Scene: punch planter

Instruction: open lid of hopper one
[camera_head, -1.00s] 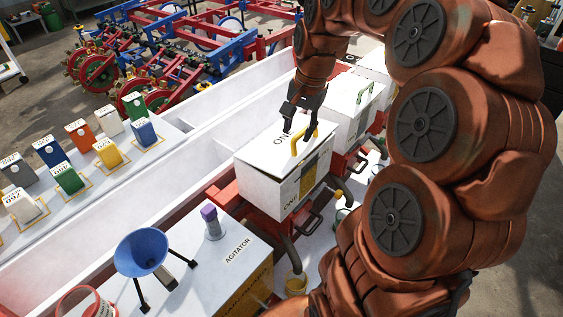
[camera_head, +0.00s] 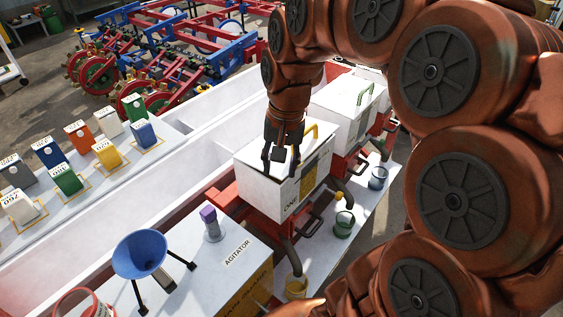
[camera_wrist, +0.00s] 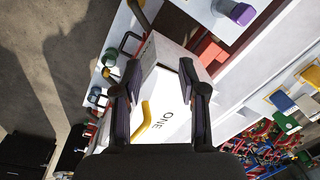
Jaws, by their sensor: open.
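Hopper one is a white box (camera_head: 258,193) with its white lid (camera_head: 254,157) down, in the middle of the head view. A yellow handle (camera_head: 311,132) stands on the lid, partly hidden behind my gripper. My gripper (camera_head: 281,170) is open and points down over the lid, to the left of the handle. In the wrist view the lid (camera_wrist: 172,108), marked ONE, and the yellow handle (camera_wrist: 142,121) show between the open fingers. The handle lies nearer the left finger, and nothing is gripped. I cannot tell whether the fingertips touch the lid.
A second white hopper with a green handle (camera_head: 366,92) stands behind. In front are the agitator box (camera_head: 235,272), a blue funnel (camera_head: 139,252) and a purple-topped knob (camera_head: 210,222). Several coloured packets, including a yellow one (camera_head: 107,152), stand on the left table.

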